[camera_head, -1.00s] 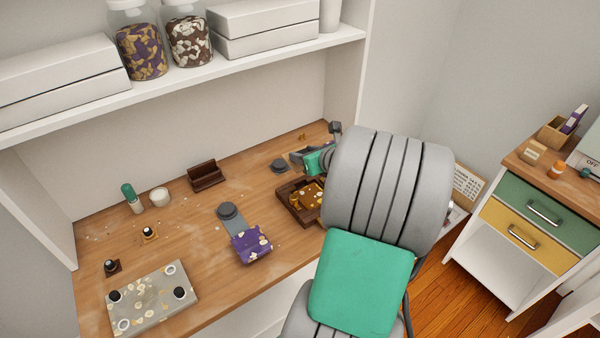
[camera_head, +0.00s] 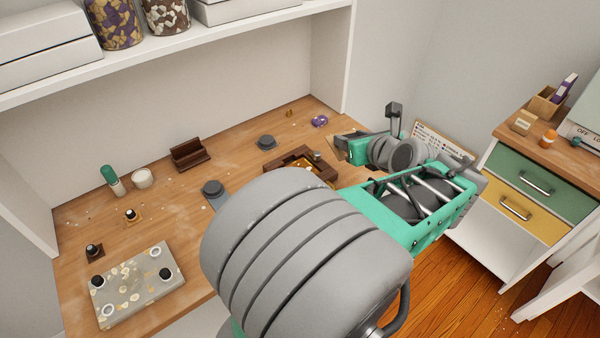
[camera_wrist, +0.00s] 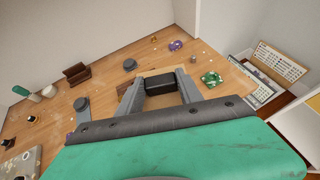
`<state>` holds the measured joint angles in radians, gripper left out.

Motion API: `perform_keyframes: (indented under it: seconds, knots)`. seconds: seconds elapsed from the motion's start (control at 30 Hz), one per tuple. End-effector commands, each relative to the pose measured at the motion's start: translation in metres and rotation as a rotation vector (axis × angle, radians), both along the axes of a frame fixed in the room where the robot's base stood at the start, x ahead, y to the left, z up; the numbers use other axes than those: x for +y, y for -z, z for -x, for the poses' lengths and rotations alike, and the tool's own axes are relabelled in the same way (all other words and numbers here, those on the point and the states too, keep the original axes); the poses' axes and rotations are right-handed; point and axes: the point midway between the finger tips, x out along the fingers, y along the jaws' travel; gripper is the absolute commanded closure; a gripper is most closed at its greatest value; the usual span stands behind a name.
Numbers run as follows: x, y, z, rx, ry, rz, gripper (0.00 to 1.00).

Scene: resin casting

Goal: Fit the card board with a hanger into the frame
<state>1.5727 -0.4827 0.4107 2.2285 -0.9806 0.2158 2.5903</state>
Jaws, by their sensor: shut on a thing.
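The dark brown wooden frame (camera_head: 287,162) lies on the right part of the desk in the head view, with gold-coloured pieces at it; my arm covers its near side. My gripper (camera_head: 343,148) is just right of and above the frame. In the wrist view my gripper (camera_wrist: 160,92) has its two grey fingers around a dark block. A thin tan sheet, likely the card board (camera_wrist: 124,84), shows behind the fingers. It is mostly hidden, and I cannot make out the hanger. The frame is not clear in the wrist view.
A brown stand (camera_head: 190,154), grey discs (camera_head: 266,142) and a purple piece (camera_head: 320,121) are farther back. A green piece (camera_wrist: 212,78) lies right of my fingers.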

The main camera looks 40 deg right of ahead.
Motion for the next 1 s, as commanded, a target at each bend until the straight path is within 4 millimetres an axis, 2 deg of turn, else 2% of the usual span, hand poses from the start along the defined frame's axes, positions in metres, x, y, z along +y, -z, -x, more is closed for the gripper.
perform_keyframes:
  seconds: [0.1,0.3,0.4,0.47,0.53,0.77,0.9,1.0]
  knots:
    - [0.035,0.011,-0.009,0.001,-0.084,-0.004,0.96]
    - [0.093,0.030,-0.019,-0.002,-0.242,-0.002,0.96]
    - [0.109,0.034,-0.019,-0.001,-0.319,-0.003,0.96]
    - [0.109,0.040,-0.023,-0.001,-0.340,-0.003,0.96]
    - [0.102,0.047,-0.035,-0.002,-0.346,-0.002,0.96]
    - [0.066,0.077,-0.089,0.001,-0.344,-0.004,0.96]
    - [0.050,0.108,-0.113,0.001,-0.340,-0.006,0.96]
    - [0.041,0.123,-0.124,0.001,-0.339,-0.003,0.96]
